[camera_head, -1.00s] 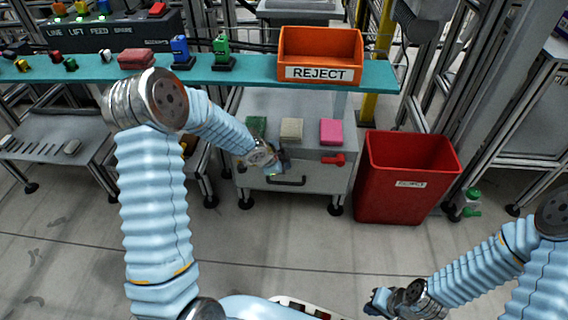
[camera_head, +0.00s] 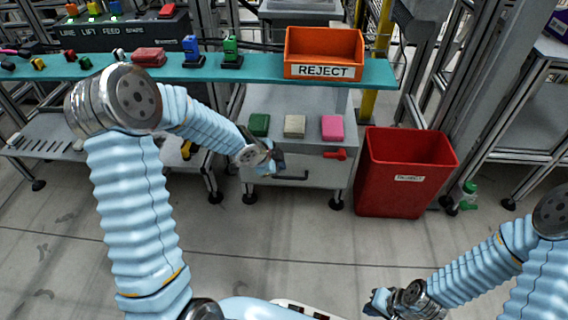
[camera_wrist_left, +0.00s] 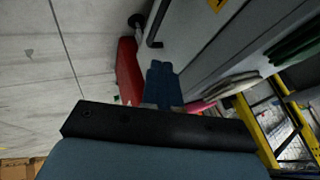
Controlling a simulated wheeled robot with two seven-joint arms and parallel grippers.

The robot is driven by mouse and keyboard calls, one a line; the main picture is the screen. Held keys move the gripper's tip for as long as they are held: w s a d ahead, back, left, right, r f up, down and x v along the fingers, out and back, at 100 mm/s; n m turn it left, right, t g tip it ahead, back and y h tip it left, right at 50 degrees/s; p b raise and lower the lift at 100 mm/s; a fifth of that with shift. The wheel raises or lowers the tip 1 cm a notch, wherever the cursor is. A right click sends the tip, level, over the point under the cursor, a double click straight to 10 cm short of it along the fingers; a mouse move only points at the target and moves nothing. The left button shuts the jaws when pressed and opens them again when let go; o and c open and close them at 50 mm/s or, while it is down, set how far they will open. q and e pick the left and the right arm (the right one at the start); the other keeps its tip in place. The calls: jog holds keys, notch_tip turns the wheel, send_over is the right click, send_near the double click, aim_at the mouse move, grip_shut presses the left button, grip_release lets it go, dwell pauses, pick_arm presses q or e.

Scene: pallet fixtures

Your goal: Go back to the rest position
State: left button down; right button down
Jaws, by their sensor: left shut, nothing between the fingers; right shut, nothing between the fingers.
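My left arm comes in from the left in the head view and bends toward the grey drawer cabinet. My left gripper (camera_head: 277,160) is in front of the cabinet's upper front, below the green block, shut and empty. Its blue fingers show in the left wrist view (camera_wrist_left: 163,84), with the cabinet front beside them. My right gripper (camera_head: 378,302) is low at the bottom right of the head view, over the floor, shut and empty. Whether the left fingers touch the cabinet, I cannot tell.
The cabinet (camera_head: 262,102) carries a green block (camera_head: 259,125), a beige block (camera_head: 294,126) and a pink block (camera_head: 333,128). A red bin (camera_head: 405,180) stands to its right. An orange REJECT tray (camera_head: 324,52) sits on the teal shelf (camera_head: 262,68). The floor in front is clear.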

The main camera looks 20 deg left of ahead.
pick_arm(q)
jog(key=d+p+v, duration=0.1)
jog(key=p+v, duration=0.1)
jog(key=v, duration=0.2)
jog(key=s+d+f+n+g+p, duration=0.2)
jog(key=s+d+f+n, duration=0.2)
jog(key=s, duration=0.3)
jog(key=s+d+f+n+g+p, duration=0.2)
jog(key=s+d+f+n+p, duration=0.1)
jog(key=s+n, duration=0.3)
jog(key=s+d+f+n+g+h+p, duration=0.1)
jog(key=s+d+f+n, duration=0.3)
jog(key=s, duration=0.6)
jog(key=shift+d+f+n+g+p, duration=0.4)
jog(key=shift+d+n+g+p, duration=0.15)
jog(key=shift+n+p, duration=0.15)
jog(key=shift+w, duration=0.1)
